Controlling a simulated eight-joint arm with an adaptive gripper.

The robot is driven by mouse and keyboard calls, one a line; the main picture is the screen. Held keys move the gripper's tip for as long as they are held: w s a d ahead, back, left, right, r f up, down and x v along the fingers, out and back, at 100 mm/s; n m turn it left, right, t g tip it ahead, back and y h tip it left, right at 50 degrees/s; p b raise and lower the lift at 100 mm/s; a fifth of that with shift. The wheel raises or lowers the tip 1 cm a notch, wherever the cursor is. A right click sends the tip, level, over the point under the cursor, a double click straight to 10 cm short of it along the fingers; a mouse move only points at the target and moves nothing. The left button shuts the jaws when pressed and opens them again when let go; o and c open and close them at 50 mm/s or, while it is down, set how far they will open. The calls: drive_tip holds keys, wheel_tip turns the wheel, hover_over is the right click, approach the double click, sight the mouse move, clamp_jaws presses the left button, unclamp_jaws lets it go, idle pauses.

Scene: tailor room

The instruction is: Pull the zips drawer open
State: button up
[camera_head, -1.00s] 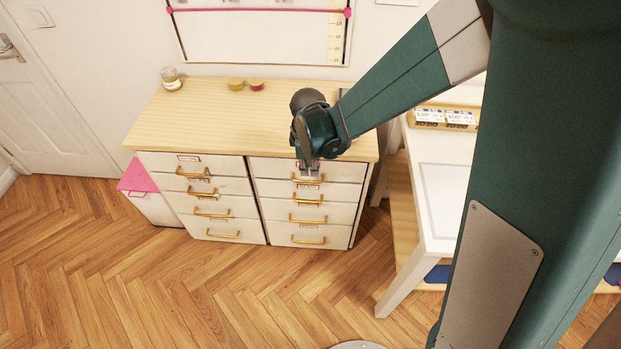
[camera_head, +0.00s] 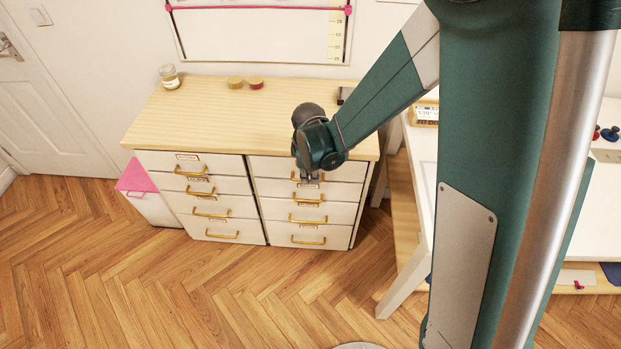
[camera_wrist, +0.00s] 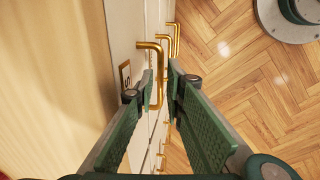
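A wooden-topped cabinet (camera_head: 230,115) holds two columns of white drawers with brass handles. My gripper (camera_head: 308,176) is at the top right drawer (camera_head: 341,170), with its fingers mostly hidden there by the wrist. In the wrist view, the fingers of my gripper (camera_wrist: 161,80) are apart on either side of a brass handle (camera_wrist: 160,72), with a visible gap beside the bar. A label (camera_wrist: 125,76) sits beside this handle, but its word is not readable, so I cannot confirm it says zips. The drawers look shut.
A white table (camera_head: 418,235) stands right of the cabinet. A glass jar (camera_head: 169,77) and small round tins (camera_head: 236,83) stand on the cabinet top. A white bin with a pink top (camera_head: 134,177) is at the left. The wooden floor (camera_head: 230,295) in front is clear.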

drive_tip(key=shift+w+f, duration=0.1)
drive_tip(key=shift+f, duration=0.65)
clamp_jaws()
drive_tip(key=s+b, duration=0.2)
drive_tip(key=s, duration=2.7)
drive_tip(key=shift+s+d, duration=0.1)
unclamp_jaws()
